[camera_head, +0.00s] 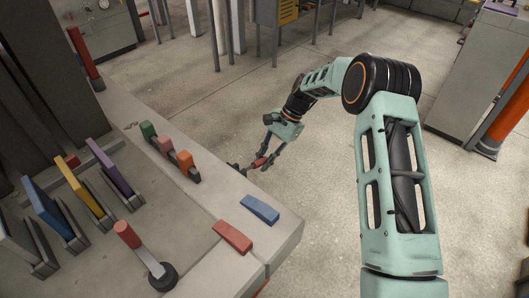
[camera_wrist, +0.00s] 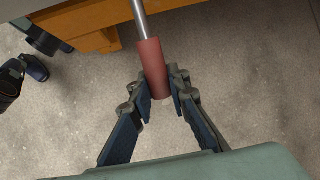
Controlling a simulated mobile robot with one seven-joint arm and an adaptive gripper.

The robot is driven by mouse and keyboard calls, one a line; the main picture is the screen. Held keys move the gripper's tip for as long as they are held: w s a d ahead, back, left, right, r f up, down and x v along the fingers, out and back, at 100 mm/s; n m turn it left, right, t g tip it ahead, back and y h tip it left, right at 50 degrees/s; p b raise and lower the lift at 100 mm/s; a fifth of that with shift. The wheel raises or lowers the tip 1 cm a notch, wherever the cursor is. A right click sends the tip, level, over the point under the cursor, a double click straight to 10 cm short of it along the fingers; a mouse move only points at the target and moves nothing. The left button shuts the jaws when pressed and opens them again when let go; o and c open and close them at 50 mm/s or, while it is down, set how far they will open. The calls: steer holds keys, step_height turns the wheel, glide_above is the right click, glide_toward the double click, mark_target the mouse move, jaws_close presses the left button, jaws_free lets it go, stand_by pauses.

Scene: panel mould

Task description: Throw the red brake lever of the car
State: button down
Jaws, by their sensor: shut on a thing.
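The red brake lever's handle (camera_wrist: 155,70) is a red cylinder on a bare metal rod (camera_wrist: 139,20). In the wrist view the rod runs up out of the top edge. My gripper (camera_wrist: 157,88) has a finger on each side of the handle's lower part and is shut on it. In the head view the red handle (camera_head: 260,163) shows small between the fingers of my gripper (camera_head: 262,161), beside the far edge of the grey slab (camera_head: 205,208). The lever's base is hidden in both views.
A second red-handled stick (camera_head: 127,234) stands tilted on a round black base. A red block (camera_head: 232,237) and a blue block (camera_head: 260,209) lie near the slab's corner. Coloured panels stand in holders at the left. Open floor (camera_head: 310,220) lies right of the slab.

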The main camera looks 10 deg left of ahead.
steer(key=shift+s+a+f+g+y+b, duration=0.15)
steer(key=shift+s+f+g+y+b, duration=0.15)
steer(key=shift+f+g, duration=0.2)
steer(key=shift+s+a+f+g+y+b, duration=0.1)
steer(key=shift+s+f+g+y+b, duration=0.1)
steer(key=shift+f+g+y, duration=0.3)
steer(key=shift+f, duration=0.1)
steer(key=c, duration=1.8)
jaws_free()
steer(key=v, duration=1.2)
steer(key=shift+a, duration=0.2)
